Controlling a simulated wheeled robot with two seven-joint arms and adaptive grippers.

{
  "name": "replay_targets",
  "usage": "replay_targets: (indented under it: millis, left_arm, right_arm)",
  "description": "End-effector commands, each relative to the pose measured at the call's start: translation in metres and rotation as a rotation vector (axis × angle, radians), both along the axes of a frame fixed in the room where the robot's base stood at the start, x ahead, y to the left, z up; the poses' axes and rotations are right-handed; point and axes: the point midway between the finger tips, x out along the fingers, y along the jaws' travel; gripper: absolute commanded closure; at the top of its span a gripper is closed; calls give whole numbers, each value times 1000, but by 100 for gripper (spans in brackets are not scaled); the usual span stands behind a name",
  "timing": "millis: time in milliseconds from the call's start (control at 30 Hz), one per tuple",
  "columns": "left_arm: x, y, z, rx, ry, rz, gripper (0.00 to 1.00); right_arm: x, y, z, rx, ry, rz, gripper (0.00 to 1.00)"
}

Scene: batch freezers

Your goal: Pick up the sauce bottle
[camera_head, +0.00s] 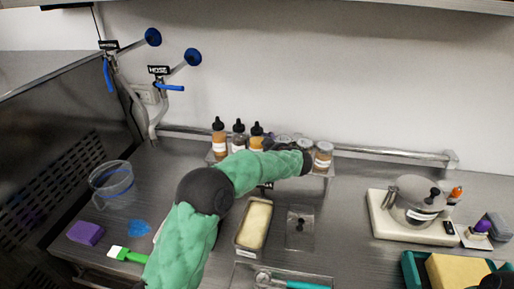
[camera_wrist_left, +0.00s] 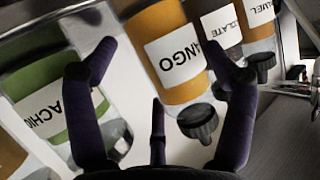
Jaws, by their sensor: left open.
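Several sauce bottles stand in a clear rack at the back of the counter. In the head view, an orange-brown one (camera_head: 218,145), a dark one (camera_head: 238,140) and a yellow-orange one (camera_head: 257,138) have black pointed caps. My left gripper (camera_head: 303,158) is at the rack's right part, over its jars. In the left wrist view, my gripper (camera_wrist_left: 160,90) is open, its dark fingers spread before an orange bottle labelled MANGO (camera_wrist_left: 175,55) and a green bottle (camera_wrist_left: 50,95). Nothing is clearly held. Which bottle is meant, I cannot tell. My right gripper does not show.
A jar (camera_head: 323,157) stands at the rack's right end. A tub (camera_head: 254,224) lies before the rack. A clear jug (camera_head: 112,182), purple sponge (camera_head: 86,232) and green brush (camera_head: 126,254) are left. My left arm crosses the counter.

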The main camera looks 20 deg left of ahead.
Motion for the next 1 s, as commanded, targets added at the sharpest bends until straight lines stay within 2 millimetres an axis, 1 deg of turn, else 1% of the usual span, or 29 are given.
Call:
replay_targets:
  millis: [33, 100, 267, 300, 367, 400, 433, 767, 867, 1000]
  left_arm:
    - [3, 5, -3, 0, 0, 2, 16]
    - [5, 7, -3, 0, -1, 1, 16]
    - [5, 7, -2, 0, -1, 0, 16]
    - [5, 7, -3, 0, -1, 0, 19]
    - [5, 7, -3, 0, -1, 0, 36]
    - [5, 7, -3, 0, -1, 0, 47]
    - [5, 7, -3, 0, -1, 0, 56]
    - [5, 7, -1, 1, -3, 1, 56]
    - [5, 7, 3, 0, -3, 1, 56]
    - [5, 7, 16, 1, -4, 0, 56]
  right_arm:
    - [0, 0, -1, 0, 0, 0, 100]
    - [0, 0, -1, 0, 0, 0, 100]
    - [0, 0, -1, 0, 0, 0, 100]
    - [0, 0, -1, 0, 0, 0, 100]
    - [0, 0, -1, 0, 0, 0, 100]
    - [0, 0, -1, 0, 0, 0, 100]
    - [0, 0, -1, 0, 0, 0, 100]
    - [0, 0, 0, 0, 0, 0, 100]
    - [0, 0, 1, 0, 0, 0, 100]
    - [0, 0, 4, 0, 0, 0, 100]
